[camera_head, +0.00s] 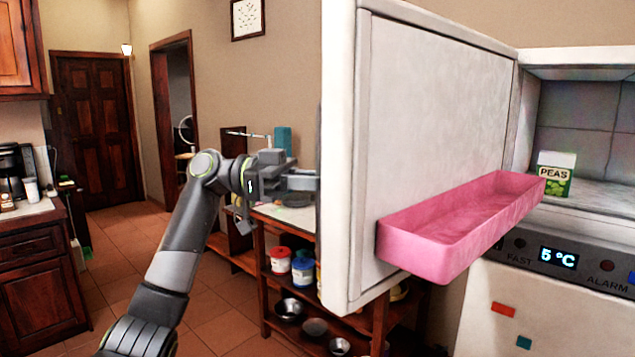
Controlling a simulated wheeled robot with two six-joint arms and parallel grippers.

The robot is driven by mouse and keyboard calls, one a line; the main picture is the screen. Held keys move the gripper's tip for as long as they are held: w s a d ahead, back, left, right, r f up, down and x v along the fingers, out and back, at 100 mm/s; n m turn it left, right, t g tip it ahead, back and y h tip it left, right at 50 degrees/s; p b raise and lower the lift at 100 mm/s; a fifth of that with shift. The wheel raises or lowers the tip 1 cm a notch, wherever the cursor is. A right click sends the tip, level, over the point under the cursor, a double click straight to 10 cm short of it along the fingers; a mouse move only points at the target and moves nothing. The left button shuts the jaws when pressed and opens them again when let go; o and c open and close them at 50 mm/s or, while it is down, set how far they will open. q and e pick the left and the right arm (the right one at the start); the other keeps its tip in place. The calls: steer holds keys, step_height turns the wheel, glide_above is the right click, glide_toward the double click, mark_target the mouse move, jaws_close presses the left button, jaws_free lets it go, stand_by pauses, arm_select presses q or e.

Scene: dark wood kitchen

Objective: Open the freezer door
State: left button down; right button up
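The freezer door (440,95) stands swung open, its white inner face toward me, with a pink tray-like shelf (460,225) on it. The open freezer compartment (580,125) is at the right and holds a small green and white box marked PEAS (555,173). My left gripper (304,182) is at the outer side of the door, close to its free edge. The door's edge hides its fingertips, so I cannot tell whether it touches a handle or is open or shut. My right gripper is not in view.
A control panel (558,257) reading 5 °C is below the compartment. A wooden shelf unit (262,280) with bowls and jars stands behind the door. A counter (30,210) with a coffee machine is at the left. The tiled floor (120,240) between them is clear.

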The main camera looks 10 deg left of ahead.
arm_select(q)
steer(key=c, duration=1.4)
jaws_free()
steer(key=shift+d, duration=0.15)
steer(key=shift+c, duration=0.2)
steer(key=a+b, duration=0.3)
steer(key=a, duration=1.4)
steer(key=shift+w+a, duration=0.25)
steer(key=shift+w, duration=0.05)
